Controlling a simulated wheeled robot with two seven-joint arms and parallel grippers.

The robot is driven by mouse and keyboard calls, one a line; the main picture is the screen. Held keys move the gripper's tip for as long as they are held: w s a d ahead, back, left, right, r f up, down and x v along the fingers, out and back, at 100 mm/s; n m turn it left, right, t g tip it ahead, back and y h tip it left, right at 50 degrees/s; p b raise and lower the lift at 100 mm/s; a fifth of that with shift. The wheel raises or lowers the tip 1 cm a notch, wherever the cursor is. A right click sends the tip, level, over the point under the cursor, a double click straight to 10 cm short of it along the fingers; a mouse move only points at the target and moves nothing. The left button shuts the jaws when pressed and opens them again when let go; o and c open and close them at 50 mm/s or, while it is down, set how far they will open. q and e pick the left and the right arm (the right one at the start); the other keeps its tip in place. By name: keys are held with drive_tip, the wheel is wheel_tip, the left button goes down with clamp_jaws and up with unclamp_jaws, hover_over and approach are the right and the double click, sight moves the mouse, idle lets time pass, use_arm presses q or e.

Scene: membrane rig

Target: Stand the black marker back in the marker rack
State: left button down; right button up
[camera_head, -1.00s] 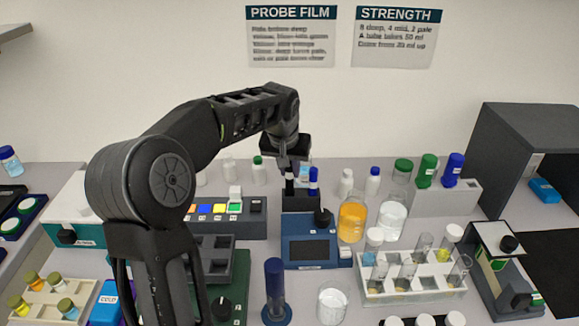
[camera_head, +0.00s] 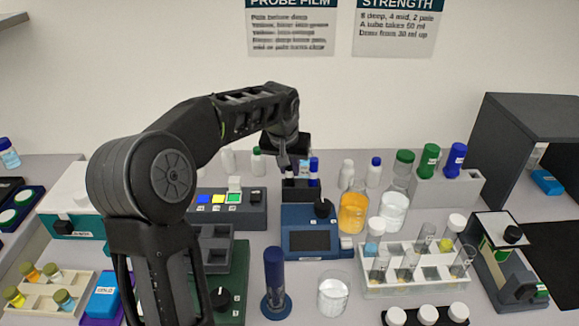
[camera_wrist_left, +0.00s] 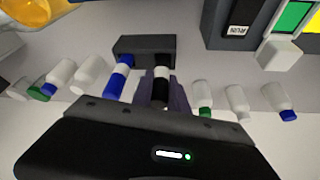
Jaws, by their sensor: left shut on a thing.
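My left gripper (camera_head: 289,174) points down at the rack's left part and is shut on the black marker (camera_wrist_left: 161,90). The black marker, with its white band, is upright beside the blue marker (camera_wrist_left: 118,76). Its lower end meets the rack; I cannot tell how deep it sits. My fingers hide part of it. My right gripper is not in view.
An orange-filled bottle (camera_head: 353,212) is close on the right. Small white bottles (camera_head: 346,173) stand on both sides. A white tube rack (camera_head: 415,284) is at the front right.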

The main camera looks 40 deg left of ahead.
use_arm(q)
drive_tip(key=shift+f, duration=0.3)
drive_tip(key=c, duration=1.2)
unclamp_jaws()
drive_tip(key=shift+r, duration=0.15)
drive_tip(key=b+v, duration=0.1)
drive_tip(key=v, duration=0.6)
drive_tip(key=shift+s+r, duration=0.15)
drive_tip(key=shift+r, duration=0.1)
